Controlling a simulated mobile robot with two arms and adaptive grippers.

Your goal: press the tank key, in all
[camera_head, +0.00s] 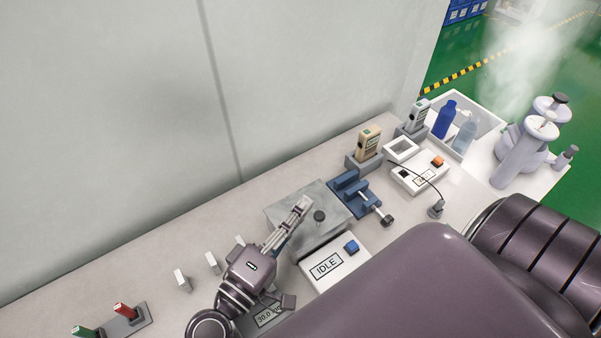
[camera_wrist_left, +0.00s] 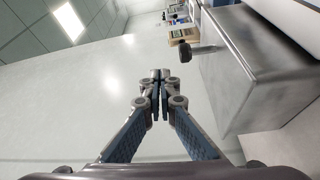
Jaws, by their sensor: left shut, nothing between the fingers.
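A grey metal tank (camera_head: 285,212) with a dark knob (camera_head: 319,216) on its lid stands mid-bench. In front of it is a white box (camera_head: 334,264) whose display reads IDLE, with a blue key (camera_head: 351,247) at its right end. My left gripper (camera_head: 303,204) is shut and empty, its tips over or beside the tank's lid in the head view; the exact gap is unclear. In the left wrist view the closed fingertips (camera_wrist_left: 160,74) point at the wall, with the tank (camera_wrist_left: 245,75) to their right. My right gripper is not in view; my arm hides the front right of the bench.
Right of the tank are a blue vise (camera_head: 352,190), a beige handheld tester (camera_head: 368,142) in a stand, a grey tester (camera_head: 418,114), and a white box with an orange key (camera_head: 437,161). Bottles stand in a bin (camera_head: 487,117). A scale display (camera_head: 269,314) is below my left wrist.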

